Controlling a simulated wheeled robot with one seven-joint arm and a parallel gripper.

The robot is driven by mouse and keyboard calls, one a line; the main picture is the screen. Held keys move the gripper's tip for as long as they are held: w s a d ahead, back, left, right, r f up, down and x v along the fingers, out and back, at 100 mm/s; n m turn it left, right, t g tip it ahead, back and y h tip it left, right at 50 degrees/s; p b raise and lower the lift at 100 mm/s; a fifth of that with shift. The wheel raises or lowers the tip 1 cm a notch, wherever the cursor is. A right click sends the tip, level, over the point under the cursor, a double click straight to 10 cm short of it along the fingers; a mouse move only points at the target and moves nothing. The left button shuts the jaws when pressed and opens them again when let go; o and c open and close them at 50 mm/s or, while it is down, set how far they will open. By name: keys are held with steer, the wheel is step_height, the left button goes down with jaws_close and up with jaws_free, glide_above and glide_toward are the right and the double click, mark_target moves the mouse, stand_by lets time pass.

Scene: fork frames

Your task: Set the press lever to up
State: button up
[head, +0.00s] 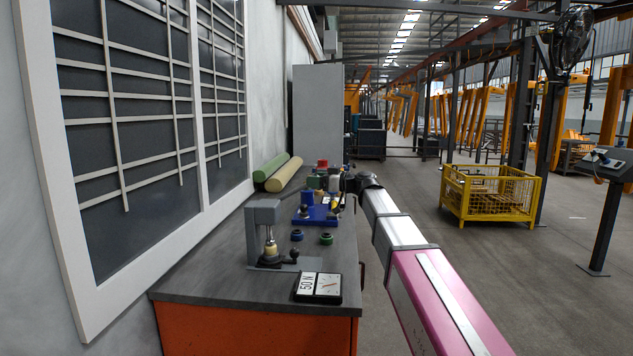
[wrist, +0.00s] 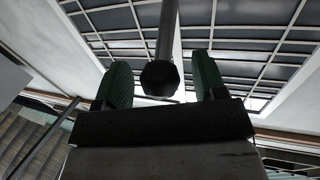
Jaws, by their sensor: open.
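The press (head: 263,212) is a grey C-shaped frame on the bench, with a pale plunger in its middle. A short dark lever with a black knob (head: 293,254) sits low at its right, near the base plate. My gripper shows in the wrist view (wrist: 161,88), its two green fingers apart. A dark rod with a black blunt end (wrist: 160,78) appears between the fingers, with gaps on both sides. I cannot tell whether this is the press lever. In the head view my arm reaches the bench's right side; the fingertips are not clear there.
The grey-topped bench (head: 215,279) has an orange front. A "50 N" gauge (head: 318,287) lies near its front edge. A blue fixture (head: 317,215), dark rings and coloured parts stand behind the press. Green and tan rolls lie at the back. A barred window wall is at left.

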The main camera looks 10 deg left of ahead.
jaws_close()
steer(key=shift+a+r+h, duration=0.4)
steer(key=shift+r, duration=0.3)
steer(key=a+r+h, duration=0.1)
steer(key=a+r, duration=0.1)
steer(key=a+r+n+h, duration=0.1)
steer(key=a+r+h, duration=0.1)
steer(key=r, duration=0.1)
steer(key=shift+a+g, duration=0.3)
steer(key=a+r+h, duration=0.3)
steer(key=a+h, duration=0.1)
steer(key=a, duration=0.4)
steer(key=shift+s+r+n, duration=0.25)
steer(key=shift+s+n, duration=0.05)
steer(key=shift+s, duration=0.05)
steer(key=shift+a, duration=0.15)
jaws_free()
